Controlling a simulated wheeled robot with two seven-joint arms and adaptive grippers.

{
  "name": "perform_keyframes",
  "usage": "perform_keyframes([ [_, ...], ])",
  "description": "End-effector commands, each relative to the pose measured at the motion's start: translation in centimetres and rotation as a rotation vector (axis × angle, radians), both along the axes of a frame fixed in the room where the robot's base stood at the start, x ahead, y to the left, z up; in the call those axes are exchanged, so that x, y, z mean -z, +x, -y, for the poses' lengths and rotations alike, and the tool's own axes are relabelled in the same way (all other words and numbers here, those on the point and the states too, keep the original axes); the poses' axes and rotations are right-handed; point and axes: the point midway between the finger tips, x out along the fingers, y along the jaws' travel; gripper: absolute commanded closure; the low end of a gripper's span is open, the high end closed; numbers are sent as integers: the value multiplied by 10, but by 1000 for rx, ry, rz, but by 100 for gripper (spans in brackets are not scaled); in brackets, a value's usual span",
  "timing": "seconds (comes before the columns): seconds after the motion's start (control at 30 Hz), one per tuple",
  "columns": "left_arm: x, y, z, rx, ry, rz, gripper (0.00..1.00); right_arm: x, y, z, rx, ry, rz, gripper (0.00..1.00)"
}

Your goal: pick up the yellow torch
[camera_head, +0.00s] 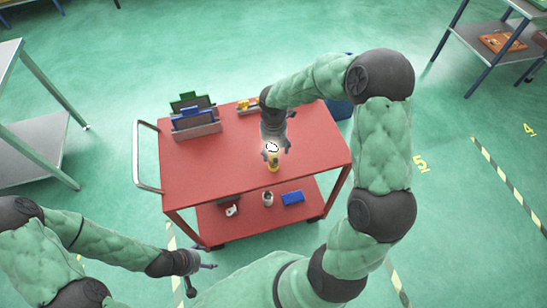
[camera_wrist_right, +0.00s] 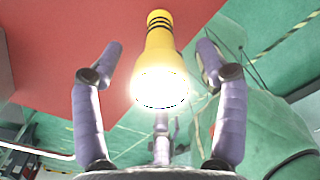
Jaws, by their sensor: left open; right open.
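The yellow torch (camera_head: 274,163) is on the top of the red cart (camera_head: 205,165), near its front edge, with its lamp lit. In the right wrist view the torch (camera_wrist_right: 160,50) has a yellow body with dark bands, and its bright lens faces the camera. My right gripper (camera_head: 275,150) is over the torch at its lens end. In the right wrist view its open fingers (camera_wrist_right: 160,75) stand on either side of the torch, apart from it. My left gripper (camera_head: 200,275) is open and empty, low at the left in front of the cart.
A holder with blue and green panels (camera_head: 195,120) stands at the cart's back left. A small yellow item (camera_head: 245,105) lies at the back, near my right arm. The lower shelf holds a blue box (camera_head: 292,198) and a small canister (camera_head: 267,199).

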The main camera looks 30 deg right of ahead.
Motion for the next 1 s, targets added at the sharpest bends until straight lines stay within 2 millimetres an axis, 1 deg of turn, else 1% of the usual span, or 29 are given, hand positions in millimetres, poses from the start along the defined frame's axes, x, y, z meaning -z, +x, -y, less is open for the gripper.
perform_keyframes([
  [0.03,3,0,0,0,0,0,27,7,0,0,1,1,-1,27],
  [0.1,3,0,0,0,0,0,27,9,0,0,2,0,0,27],
  [0.27,2,0,0,0,0,0,27,8,0,0,2,0,1,27],
  [0.3,2,0,0,0,0,0,27,8,0,0,1,0,1,30],
  [0.37,2,0,0,0,0,0,27,8,0,0,1,0,1,46],
  [0.4,2,0,0,0,0,0,27,8,0,0,1,0,1,58],
  [0.47,2,0,0,0,0,0,27,8,0,0,1,0,1,75],
  [0.5,2,0,0,0,0,0,27,8,0,0,1,1,1,86],
  [0.53,2,0,0,0,0,0,27,8,0,0,1,0,0,94],
  [0.87,2,0,0,0,0,0,27,7,0,0,1,0,1,95],
  [1.0,-1,0,0,0,0,0,27,-1,1,0,1,0,2,95],
])
